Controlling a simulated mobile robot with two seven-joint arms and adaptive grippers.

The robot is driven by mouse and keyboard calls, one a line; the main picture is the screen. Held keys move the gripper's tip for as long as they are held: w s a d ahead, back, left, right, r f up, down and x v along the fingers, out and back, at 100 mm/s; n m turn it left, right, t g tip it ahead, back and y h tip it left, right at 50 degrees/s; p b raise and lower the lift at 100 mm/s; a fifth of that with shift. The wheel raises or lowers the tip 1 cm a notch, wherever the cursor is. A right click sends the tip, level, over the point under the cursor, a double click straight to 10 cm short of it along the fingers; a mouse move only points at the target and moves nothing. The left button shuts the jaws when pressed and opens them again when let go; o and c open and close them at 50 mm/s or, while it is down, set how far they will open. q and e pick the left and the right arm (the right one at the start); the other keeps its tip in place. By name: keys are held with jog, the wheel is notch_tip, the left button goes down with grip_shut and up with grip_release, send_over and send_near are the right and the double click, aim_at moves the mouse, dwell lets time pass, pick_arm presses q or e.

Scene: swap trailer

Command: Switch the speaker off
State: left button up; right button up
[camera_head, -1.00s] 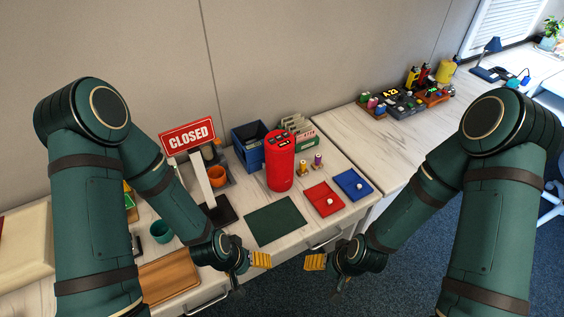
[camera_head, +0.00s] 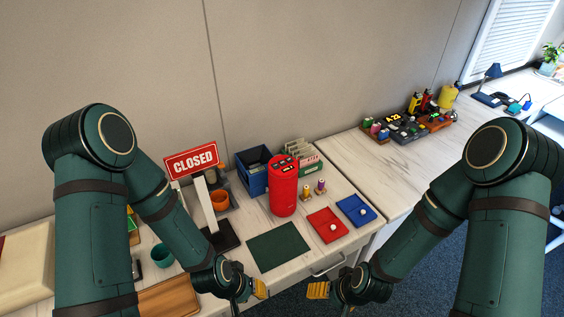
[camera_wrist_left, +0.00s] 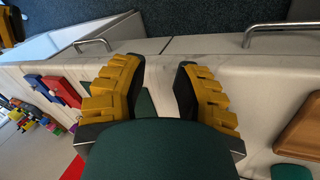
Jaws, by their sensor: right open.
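The red speaker (camera_head: 284,194) is an upright cylinder with small dark marks on its top. It stands on the white desk behind the dark green mat (camera_head: 279,247). Its switch is too small to make out. My left gripper (camera_head: 258,290) is in front of the mat near the desk's front edge, apart from the speaker. In the left wrist view the left gripper's (camera_wrist_left: 160,95) yellow fingers are spread with nothing held between them. My right gripper (camera_head: 322,290) is open and empty, off the desk's front edge and apart from the speaker.
A CLOSED sign (camera_head: 192,161) stands left of the speaker, and a blue bin (camera_head: 254,181) stands behind it. A red tray (camera_head: 327,226) and a blue tray (camera_head: 356,211) lie to the right. A wooden board (camera_head: 172,297) is at the front left.

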pick_arm(q)
grip_shut()
dwell(1.0)
